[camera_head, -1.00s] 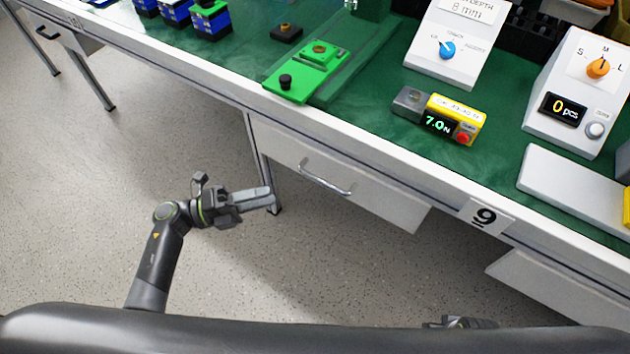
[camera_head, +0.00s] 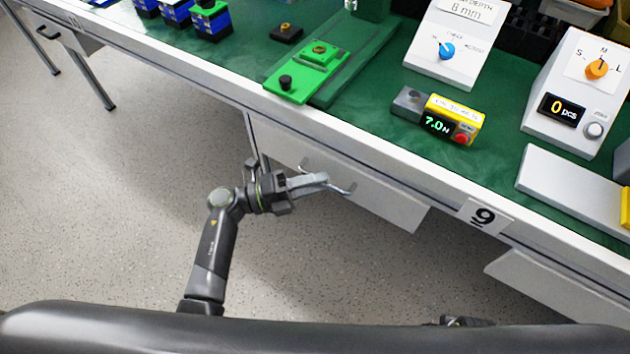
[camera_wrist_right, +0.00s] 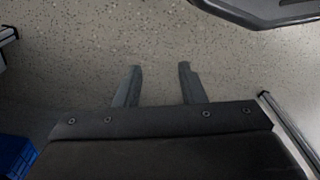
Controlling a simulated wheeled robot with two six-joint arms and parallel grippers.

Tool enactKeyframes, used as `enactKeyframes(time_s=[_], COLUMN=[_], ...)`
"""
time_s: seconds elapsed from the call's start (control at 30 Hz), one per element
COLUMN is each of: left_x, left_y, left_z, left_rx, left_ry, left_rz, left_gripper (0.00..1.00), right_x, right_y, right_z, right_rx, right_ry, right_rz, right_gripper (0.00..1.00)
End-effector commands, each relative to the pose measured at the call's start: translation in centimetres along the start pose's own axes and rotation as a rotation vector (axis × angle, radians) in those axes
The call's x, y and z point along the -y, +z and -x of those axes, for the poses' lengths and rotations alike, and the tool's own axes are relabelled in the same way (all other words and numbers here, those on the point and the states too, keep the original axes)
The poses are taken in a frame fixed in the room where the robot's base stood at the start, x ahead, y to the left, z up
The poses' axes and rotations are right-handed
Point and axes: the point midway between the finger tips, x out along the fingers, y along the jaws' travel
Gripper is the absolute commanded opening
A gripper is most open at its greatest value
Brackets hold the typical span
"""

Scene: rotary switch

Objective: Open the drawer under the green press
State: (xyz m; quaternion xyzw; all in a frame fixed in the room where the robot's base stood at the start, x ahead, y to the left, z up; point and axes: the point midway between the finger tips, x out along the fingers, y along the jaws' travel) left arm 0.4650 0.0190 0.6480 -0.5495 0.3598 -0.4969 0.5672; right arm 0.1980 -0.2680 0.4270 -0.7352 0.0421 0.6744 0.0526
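The green press has a green base plate (camera_head: 322,60) on the table, with part of its green column (camera_head: 372,8) at the top edge of the head view. Below it, under the table edge, is a light grey drawer (camera_head: 385,203), which looks closed. Its metal bar handle (camera_head: 347,190) is partly hidden behind my left gripper (camera_head: 322,182). The left fingers overlap the handle's middle in the picture; I cannot tell whether they touch it or how far apart they are. My right gripper (camera_wrist_right: 158,85) is open and empty above the floor in the right wrist view.
The table's front edge (camera_head: 400,155) runs above the drawer. A yellow-and-grey box reading 7.0 N (camera_head: 455,108) stands on the table. The floor (camera_head: 110,220) in front is clear.

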Motion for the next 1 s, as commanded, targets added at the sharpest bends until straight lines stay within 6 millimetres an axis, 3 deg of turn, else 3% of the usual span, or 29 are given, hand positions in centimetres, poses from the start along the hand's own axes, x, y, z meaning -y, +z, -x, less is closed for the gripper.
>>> enactKeyframes(time_s=[0.03,0.27,0.73,1.0], left_x=[0.0,0.0,0.2,1.0], left_y=[0.0,0.0,-0.4,-2.8], left_z=[0.0,0.0,0.5,2.9], left_rx=[0.0,0.0,0.0,0.001], left_ry=[0.0,0.0,0.001,0.003], left_rz=[0.0,-0.001,0.0,0.003], left_gripper=[0.27,0.0,0.0,0.0], right_x=[0.0,0.1,0.0,-1.0], right_y=[0.0,-0.2,-0.5,0.3], right_z=[0.0,0.0,0.2,-3.8], right_rx=[-0.001,-0.004,-0.018,-0.003], right_ry=[0.0,-0.001,0.001,0.026], right_rz=[0.0,0.001,0.001,0.01], right_gripper=[0.36,0.36,0.36,0.36])
